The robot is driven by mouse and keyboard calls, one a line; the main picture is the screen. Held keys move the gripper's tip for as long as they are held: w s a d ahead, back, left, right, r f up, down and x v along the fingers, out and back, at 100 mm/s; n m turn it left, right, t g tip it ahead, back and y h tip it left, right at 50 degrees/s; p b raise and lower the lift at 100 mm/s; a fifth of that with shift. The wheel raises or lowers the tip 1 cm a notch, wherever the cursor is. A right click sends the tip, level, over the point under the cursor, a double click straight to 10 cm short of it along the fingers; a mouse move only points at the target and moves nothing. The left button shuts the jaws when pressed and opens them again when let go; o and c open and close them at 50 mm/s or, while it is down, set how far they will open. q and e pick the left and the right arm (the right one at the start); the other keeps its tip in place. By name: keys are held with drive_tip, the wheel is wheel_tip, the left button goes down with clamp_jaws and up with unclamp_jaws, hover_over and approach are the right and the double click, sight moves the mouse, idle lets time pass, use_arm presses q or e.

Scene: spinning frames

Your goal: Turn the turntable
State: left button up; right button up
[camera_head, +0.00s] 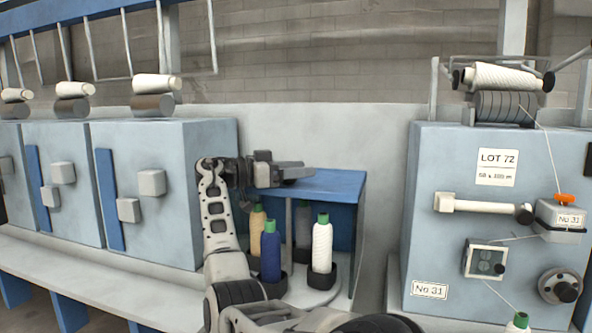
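The turntable (308,297) is a pale round plate low inside a blue open-fronted stand (340,187). Several bobbins with green tops stand upright on it in dark cups: a white one (322,246) at the front right, a blue one (270,252) at the front left, a tan one (257,224) behind it and a grey one (303,226) at the back. My arm hides the turntable's left side.
Pale blue machine cabinets (150,190) with knobs stand on the left. A larger machine (450,160) labelled LOT 72 and No 31 stands on the right, with a white spool (505,77) on top. Another green top (519,321) shows at the bottom right.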

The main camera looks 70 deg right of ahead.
drive_tip(key=shift+w, duration=0.1)
use_arm(q)
drive_tip(key=p, duration=0.1)
drive_tip(key=a+f+m+g+y+p, duration=0.1)
drive_tip(key=p, duration=0.1)
drive_tip(key=shift+s+f, duration=0.3)
drive_tip(key=shift+s, duration=0.05)
use_arm(e)
drive_tip(key=v, duration=1.5)
drive_tip(key=shift+w+a, duration=0.3)
